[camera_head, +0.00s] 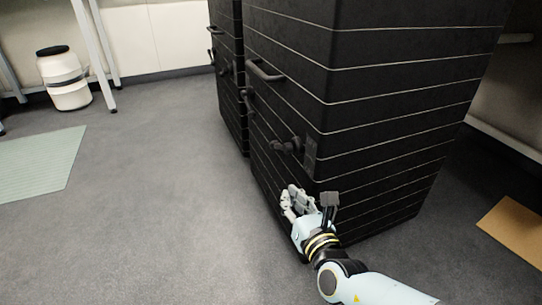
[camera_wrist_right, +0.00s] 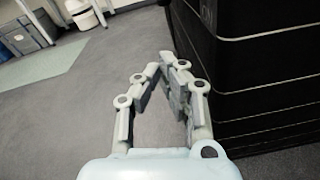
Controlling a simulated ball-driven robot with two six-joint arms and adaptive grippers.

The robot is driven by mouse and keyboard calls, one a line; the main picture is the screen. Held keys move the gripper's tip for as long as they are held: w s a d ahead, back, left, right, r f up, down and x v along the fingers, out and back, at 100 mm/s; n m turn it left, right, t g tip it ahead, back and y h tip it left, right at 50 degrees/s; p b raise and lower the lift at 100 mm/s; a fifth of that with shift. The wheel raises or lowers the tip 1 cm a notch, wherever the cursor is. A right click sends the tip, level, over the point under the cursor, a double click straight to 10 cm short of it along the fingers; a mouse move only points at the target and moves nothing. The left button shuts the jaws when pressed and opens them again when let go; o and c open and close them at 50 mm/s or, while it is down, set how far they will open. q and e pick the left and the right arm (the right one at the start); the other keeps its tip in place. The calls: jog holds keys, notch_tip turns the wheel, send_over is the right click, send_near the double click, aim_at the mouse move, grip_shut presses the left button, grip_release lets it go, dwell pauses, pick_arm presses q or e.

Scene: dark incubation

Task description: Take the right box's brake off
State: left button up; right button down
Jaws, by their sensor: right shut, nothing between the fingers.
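The right box (camera_head: 385,90) is a tall black cabinet with thin white horizontal lines. It fills the right side of the right wrist view (camera_wrist_right: 270,60). A dark lever-like fitting (camera_head: 287,146) sticks out from its left face, with a handle (camera_head: 266,71) higher up. I cannot tell for sure which part is the brake. My right gripper (camera_head: 291,197) is low beside that face, below the fitting. In the right wrist view its fingertips (camera_wrist_right: 160,64) come together with nothing between them. My left gripper is not in view.
A second black box (camera_head: 228,60) stands just left of the right box. A white drum (camera_head: 64,80) stands by a table at the far left. A pale green mat (camera_head: 40,163) and a tan board (camera_head: 515,230) lie on the floor. The grey floor between is clear.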

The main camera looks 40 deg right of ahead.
aim_at(281, 147)
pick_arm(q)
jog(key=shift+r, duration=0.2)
pick_arm(e)
jog(key=w+d+r, duration=0.2)
jog(key=w+d, duration=0.1)
jog(key=w, duration=0.7)
jog(key=shift+w+d+r, duration=0.3)
jog(key=shift+d+r, duration=0.1)
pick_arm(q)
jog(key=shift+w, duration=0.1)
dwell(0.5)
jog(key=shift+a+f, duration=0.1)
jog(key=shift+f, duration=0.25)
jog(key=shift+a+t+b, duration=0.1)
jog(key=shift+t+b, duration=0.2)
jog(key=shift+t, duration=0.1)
pick_arm(e)
jog(key=shift+w+d, duration=0.1)
